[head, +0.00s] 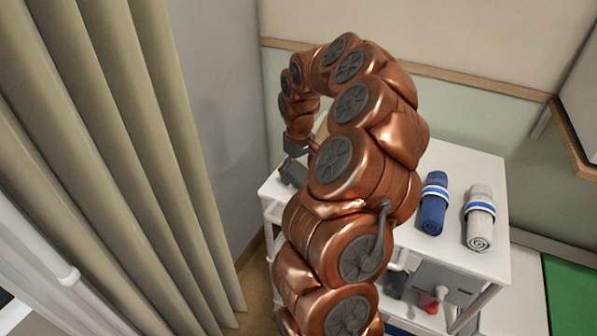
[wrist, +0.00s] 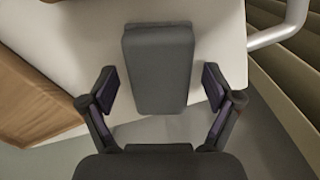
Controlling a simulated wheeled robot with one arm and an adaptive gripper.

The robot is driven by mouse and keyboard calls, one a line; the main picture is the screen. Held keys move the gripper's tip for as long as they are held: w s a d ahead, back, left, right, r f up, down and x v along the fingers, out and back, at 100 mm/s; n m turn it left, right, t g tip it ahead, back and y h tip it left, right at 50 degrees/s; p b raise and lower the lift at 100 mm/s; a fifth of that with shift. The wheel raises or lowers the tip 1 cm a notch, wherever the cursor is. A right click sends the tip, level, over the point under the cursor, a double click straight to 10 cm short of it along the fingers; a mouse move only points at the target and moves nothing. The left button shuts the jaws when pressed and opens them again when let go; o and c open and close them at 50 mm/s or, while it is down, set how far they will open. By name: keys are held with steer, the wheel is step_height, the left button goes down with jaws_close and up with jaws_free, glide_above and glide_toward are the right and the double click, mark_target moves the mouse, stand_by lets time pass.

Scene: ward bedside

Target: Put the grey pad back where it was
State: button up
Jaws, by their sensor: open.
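The grey pad (wrist: 158,65) is a dark grey block with rounded edges, lying on the white cart top (wrist: 75,30) in the wrist view. My gripper (wrist: 160,92) is open, with one finger to the left and one to the right of the pad's near part. Gaps show between both fingers and the pad, so it is not gripped. In the head view my gripper (head: 293,160) is over the cart's left end; dark grey shapes there blend, and I cannot clearly separate pad from fingers. My arm hides much of the cart top.
A brown wooden thing (wrist: 38,95) lies left of the pad. A blue rolled towel (head: 433,204) and a grey rolled towel (head: 479,218) lie on the cart's right part. A beige curtain (head: 130,150) hangs at left. A white rail (wrist: 282,30) is near the pad's right.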

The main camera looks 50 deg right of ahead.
mark_target(297, 172)
step_height(297, 172, up, 12)
steer(key=b, duration=0.3)
stand_by(0.3)
steer(key=s+a+r+n, duration=0.1)
steer(key=s+a+n, duration=0.15)
steer(key=a, duration=0.95)
steer(key=s+a+n, duration=0.1)
steer(key=s+a, duration=0.2)
steer(key=a, duration=0.8)
steer(key=s+a+f+m+g, duration=0.1)
steer(key=s+a+f, duration=0.2)
steer(key=s, duration=0.6)
steer(key=s+a+f+m, duration=0.1)
steer(key=s+a+f, duration=0.3)
steer(key=s, duration=0.5)
steer(key=a, duration=0.2)
steer(key=shift+a+f+g, duration=0.2)
steer(key=shift+a+g, duration=0.1)
steer(key=shift+g, duration=0.1)
